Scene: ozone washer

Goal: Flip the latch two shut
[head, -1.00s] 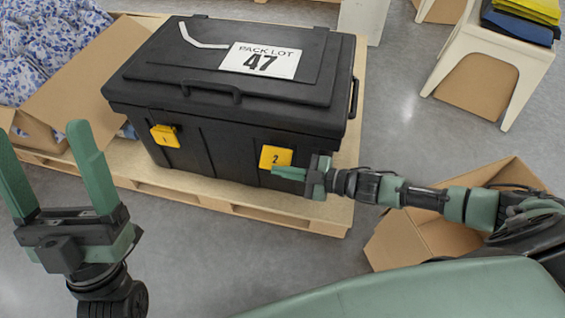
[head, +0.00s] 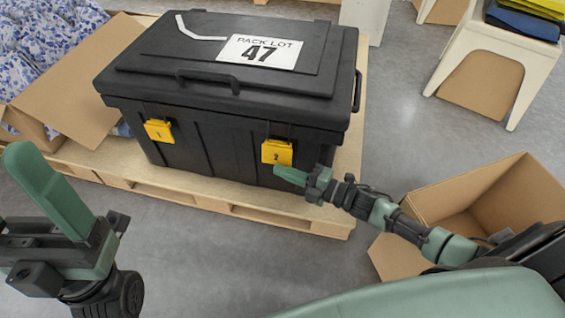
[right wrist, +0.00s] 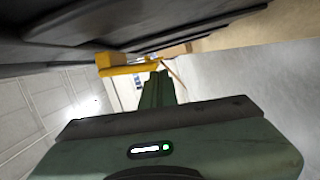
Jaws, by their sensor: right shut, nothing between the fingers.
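The yellow latch marked 2 (head: 277,152) is on the front right of the black chest (head: 205,140). In the right wrist view the yellow latch (right wrist: 128,66) stands out from the dark chest wall. My right gripper (head: 280,170) is shut and empty, its green fingertips just below the latch's lower edge. I cannot tell whether they touch it. In the right wrist view its green fingers (right wrist: 157,90) point toward the latch. My left gripper (head: 22,160) is at the left edge, away from the chest, open, with one finger out of frame.
The yellow latch marked 1 (head: 159,131) is on the chest's front left. The chest stands on a wooden pallet (head: 205,200). An open cardboard box (head: 440,185) is beside my right arm. A white stool (head: 490,55) with folded cloths is at the upper right.

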